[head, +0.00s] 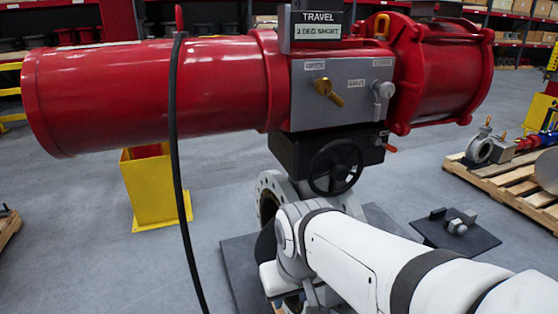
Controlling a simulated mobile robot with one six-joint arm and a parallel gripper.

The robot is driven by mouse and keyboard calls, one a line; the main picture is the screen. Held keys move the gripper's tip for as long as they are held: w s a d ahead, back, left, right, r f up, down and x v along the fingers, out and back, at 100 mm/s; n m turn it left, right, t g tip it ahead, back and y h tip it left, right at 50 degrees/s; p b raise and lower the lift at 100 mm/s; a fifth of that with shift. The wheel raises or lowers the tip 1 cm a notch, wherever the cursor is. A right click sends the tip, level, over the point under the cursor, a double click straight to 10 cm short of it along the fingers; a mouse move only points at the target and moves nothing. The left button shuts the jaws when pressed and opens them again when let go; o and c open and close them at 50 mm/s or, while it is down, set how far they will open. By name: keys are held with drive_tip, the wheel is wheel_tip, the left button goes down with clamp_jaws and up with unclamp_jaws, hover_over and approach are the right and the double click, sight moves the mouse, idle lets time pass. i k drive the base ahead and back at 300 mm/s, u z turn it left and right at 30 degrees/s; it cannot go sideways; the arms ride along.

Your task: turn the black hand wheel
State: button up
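The black hand wheel (335,167) stands upright on the front of the black gearbox (291,155), below the grey control panel (340,90) of the red actuator (150,95). Its rim and spokes show, and nothing covers most of it. My white arm reaches in from the lower right, and its wrist joint is below and left of the wheel in the picture. My gripper is not visible; it is hidden behind or below my arm. I cannot tell whether anything touches the wheel.
A black hose (174,150) hangs in front of the actuator. The panel carries a brass lever (328,91) and a grey knob (382,91). A red-handled lever (388,147) sticks out right of the gearbox. A yellow stand (155,188) is at left, a loaded pallet (515,180) at right.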

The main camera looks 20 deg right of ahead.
sight(339, 172)
drive_tip(key=u, duration=0.1)
drive_tip(key=k, duration=1)
drive_tip(key=z, duration=0.6)
drive_tip(key=i, duration=1)
